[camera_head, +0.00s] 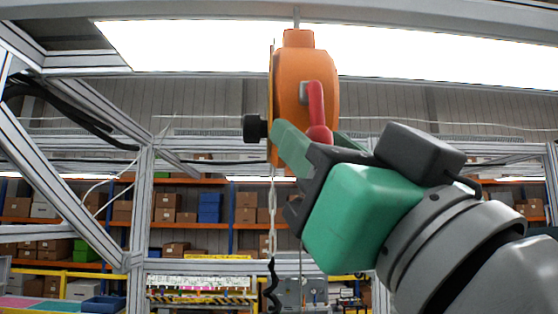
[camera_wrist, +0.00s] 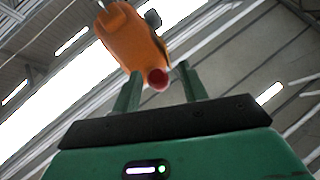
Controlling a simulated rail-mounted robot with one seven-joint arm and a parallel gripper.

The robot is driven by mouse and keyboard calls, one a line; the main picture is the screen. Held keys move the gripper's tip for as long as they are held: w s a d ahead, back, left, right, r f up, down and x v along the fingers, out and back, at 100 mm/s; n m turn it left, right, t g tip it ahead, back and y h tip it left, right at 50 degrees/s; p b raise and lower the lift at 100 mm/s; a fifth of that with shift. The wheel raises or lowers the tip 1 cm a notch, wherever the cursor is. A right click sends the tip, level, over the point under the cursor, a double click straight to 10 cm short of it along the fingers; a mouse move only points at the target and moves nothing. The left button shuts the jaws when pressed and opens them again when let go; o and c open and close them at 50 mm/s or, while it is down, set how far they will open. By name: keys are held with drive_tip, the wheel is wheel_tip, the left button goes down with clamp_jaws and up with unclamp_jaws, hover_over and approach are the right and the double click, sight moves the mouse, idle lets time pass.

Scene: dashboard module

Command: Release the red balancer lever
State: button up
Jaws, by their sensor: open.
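The orange balancer (camera_head: 292,75) hangs from the overhead frame in the head view. Its red lever (camera_head: 316,105) points down on the front right side, with a rounded knob at the lower end. My gripper (camera_head: 312,138) is open, with its green fingers at the height of the knob. I cannot tell whether a finger touches the knob.
A black knob (camera_head: 254,128) sticks out on the balancer's left side. A chain and a black coiled cable (camera_head: 272,285) hang below it. Aluminium frame posts (camera_head: 140,205) stand at the left. Shelves with boxes (camera_head: 168,208) are far behind.

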drive_tip(key=b+v, duration=0.1)
drive_tip(key=v, duration=0.5)
drive_tip(key=shift+s+f+b, duration=0.2)
drive_tip(key=shift+s+b, duration=0.1)
drive_tip(key=shift+d, duration=0.1)
